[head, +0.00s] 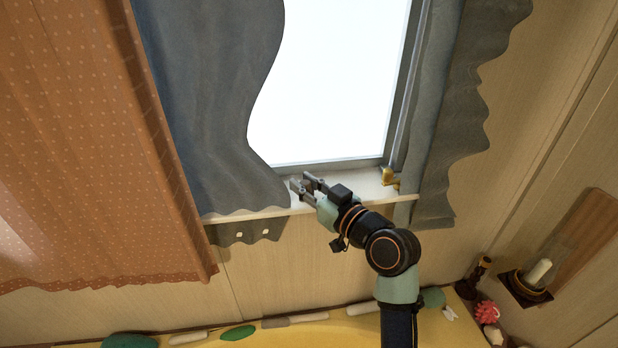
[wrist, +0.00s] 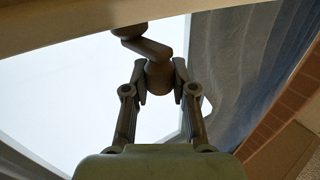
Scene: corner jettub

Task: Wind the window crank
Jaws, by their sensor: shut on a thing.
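The window crank (wrist: 150,48) shows in the wrist view as a dark, bent arm hanging from a round base at the top, with a rounded knob (wrist: 159,77) at its lower end. My gripper (wrist: 160,84) is shut on the knob, one finger on each side. In the head view my gripper (head: 302,187) is at the window sill, at the lower edge of the bright window (head: 335,90). The crank is too small and too covered by the fingers there to make out clearly.
A blue-grey curtain (head: 215,110) hangs close left of my gripper, and another (head: 455,110) hangs to the right. A small gold object (head: 389,178) sits on the sill (head: 355,187) right of my gripper. Stones and a candle holder (head: 530,285) are below.

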